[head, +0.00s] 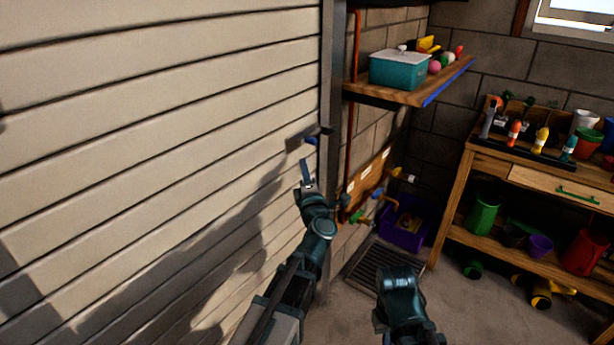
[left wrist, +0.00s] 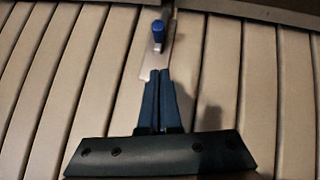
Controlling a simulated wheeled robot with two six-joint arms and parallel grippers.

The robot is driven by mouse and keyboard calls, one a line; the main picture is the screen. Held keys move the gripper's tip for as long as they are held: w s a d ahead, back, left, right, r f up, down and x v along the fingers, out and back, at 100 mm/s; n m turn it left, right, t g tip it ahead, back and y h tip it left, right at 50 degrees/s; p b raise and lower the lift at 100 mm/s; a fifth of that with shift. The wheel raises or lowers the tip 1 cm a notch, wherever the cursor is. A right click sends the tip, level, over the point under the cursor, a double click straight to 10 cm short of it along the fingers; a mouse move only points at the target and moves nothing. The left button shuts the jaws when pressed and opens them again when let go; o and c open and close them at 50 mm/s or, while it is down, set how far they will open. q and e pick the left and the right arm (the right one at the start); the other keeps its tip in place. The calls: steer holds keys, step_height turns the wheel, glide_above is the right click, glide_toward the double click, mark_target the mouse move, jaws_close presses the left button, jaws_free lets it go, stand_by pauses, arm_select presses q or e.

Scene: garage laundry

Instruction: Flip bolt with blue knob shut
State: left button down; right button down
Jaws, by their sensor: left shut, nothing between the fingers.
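The bolt's metal plate (head: 298,140) is on the pale slatted door near its right edge. Its blue knob (head: 311,141) shows small there. In the left wrist view the blue knob (left wrist: 157,31) stands on the bolt above the fingertips, and the plate (left wrist: 149,62) runs down to them. My left gripper (head: 305,163) is shut and empty, just below the bolt in the head view. In the left wrist view its fingers (left wrist: 159,73) are together, with tips over the plate's lower end, apart from the knob. Whether they touch the plate is unclear.
A wooden shelf (head: 408,96) with a teal box (head: 398,70) juts from the wall right of the door frame. Pipes and coloured taps (head: 362,214) sit below it. A workbench (head: 458,205) stands at right. A floor grate (head: 375,268) lies beside my arms.

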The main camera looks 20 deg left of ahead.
mark_target(308, 142)
arm_select(q)
steer(key=w, duration=0.2)
steer(key=w+r+p, duration=0.1)
steer(key=w, duration=0.3)
steer(key=shift+w+a+r, duration=0.1)
steer(key=shift+a+r, duration=0.15)
steer(key=shift+r, duration=0.05)
steer(key=shift+w+d, duration=0.15)
steer(key=shift+w, duration=0.2)
steer(key=w, duration=0.1)
steer(key=w+d, duration=0.1)
steer(key=w, duration=0.2)
steer(key=shift+w+d+r, duration=0.1)
steer(key=shift+w+d, duration=0.25)
